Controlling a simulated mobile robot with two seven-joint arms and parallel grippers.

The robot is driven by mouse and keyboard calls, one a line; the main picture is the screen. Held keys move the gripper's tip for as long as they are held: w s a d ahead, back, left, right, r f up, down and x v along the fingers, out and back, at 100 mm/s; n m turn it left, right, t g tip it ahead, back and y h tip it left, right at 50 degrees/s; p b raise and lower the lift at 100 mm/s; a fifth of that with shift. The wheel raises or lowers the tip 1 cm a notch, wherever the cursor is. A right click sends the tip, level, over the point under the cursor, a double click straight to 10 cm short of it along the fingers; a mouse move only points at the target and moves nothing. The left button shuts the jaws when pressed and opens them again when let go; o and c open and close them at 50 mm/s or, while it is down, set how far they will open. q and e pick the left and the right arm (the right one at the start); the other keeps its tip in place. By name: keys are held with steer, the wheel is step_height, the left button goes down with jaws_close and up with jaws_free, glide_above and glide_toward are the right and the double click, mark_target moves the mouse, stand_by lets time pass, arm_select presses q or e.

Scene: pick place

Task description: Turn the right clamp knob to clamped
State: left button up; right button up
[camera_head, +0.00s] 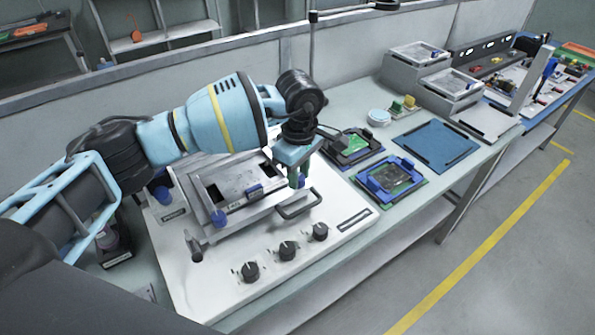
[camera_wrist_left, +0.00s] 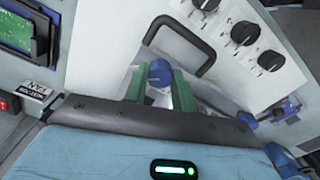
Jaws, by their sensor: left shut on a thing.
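The right clamp knob (camera_wrist_left: 158,75) is blue and sits between the green fingers of my left gripper (camera_wrist_left: 161,84) in the left wrist view. The fingers are shut on it from both sides. In the head view my left gripper (camera_head: 299,179) points down at the right front corner of the metal fixture (camera_head: 205,187), and its fingers mostly hide the knob. Another blue clamp knob (camera_head: 219,218) sits at the fixture's left front corner. The knob's exact turn angle cannot be told. My right gripper is not in view.
A black handle (camera_head: 299,204) stands just in front of the fixture. Three black dial knobs, one of them the middle dial (camera_head: 288,250), sit on the white panel (camera_head: 222,280). Blue-framed circuit boards (camera_head: 391,179) lie to the right, beside a blue mat (camera_head: 428,145).

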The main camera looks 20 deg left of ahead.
arm_select(q)
steer(key=n+p, duration=0.1)
steer(key=n, duration=0.4)
steer(key=shift+r+n+p, duration=0.2)
steer(key=shift+n+p, duration=0.1)
steer(key=shift+p, duration=0.1)
steer(key=n+p, duration=0.1)
steer(key=n, duration=0.2)
steer(key=shift+f+n+p, duration=0.1)
steer(key=shift+n+p, duration=0.35)
steer(key=shift+n, duration=0.85)
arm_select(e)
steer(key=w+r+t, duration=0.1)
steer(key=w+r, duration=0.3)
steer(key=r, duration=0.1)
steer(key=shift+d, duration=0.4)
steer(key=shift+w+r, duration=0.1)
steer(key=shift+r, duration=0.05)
arm_select(q)
steer(key=o, duration=1)
steer(key=shift+f, duration=0.1)
steer(key=shift+r, duration=3.95)
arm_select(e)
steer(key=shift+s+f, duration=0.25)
